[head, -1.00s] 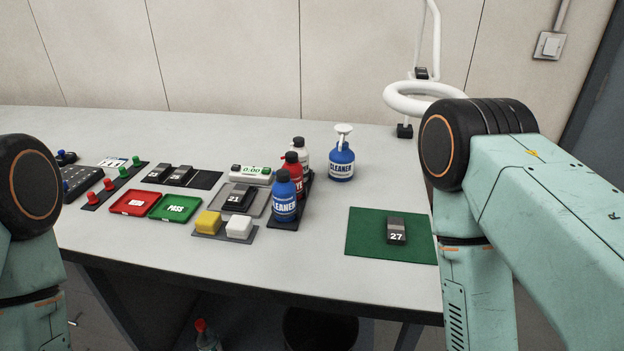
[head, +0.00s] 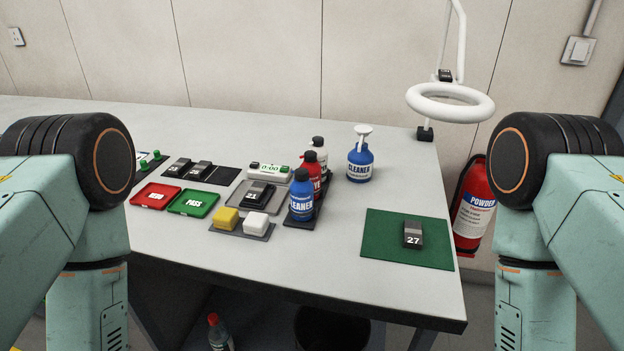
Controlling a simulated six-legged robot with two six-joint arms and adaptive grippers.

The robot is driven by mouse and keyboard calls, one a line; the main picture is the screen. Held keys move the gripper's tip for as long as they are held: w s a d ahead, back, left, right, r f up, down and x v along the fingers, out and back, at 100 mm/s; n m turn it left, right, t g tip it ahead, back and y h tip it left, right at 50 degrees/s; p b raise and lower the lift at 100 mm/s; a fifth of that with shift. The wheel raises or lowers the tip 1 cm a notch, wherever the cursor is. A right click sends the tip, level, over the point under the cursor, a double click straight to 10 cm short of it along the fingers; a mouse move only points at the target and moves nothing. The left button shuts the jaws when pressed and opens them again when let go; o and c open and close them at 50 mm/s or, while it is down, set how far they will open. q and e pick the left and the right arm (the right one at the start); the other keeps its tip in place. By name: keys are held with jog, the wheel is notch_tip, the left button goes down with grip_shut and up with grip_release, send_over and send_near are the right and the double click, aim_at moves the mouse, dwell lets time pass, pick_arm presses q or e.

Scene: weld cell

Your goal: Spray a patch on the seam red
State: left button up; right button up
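A red spray can (head: 311,160), its label partly hidden, stands in a dark rack between a blue cleaner can (head: 301,199) in front and a white can (head: 319,148) behind. A dark block marked 27 (head: 413,236) lies on the green mat (head: 381,251) at the right of the table. Another dark block marked 21 (head: 258,194) lies on a grey tray (head: 241,203) left of the cans. No seam can be made out on the blocks at this size. Both my arms show at the sides, but neither gripper is in view.
Red (head: 155,195) and green (head: 193,203) trays, a timer (head: 268,171) and yellow (head: 226,219) and white (head: 256,223) blocks lie left. A ring lamp (head: 450,103) overhangs the back right corner.

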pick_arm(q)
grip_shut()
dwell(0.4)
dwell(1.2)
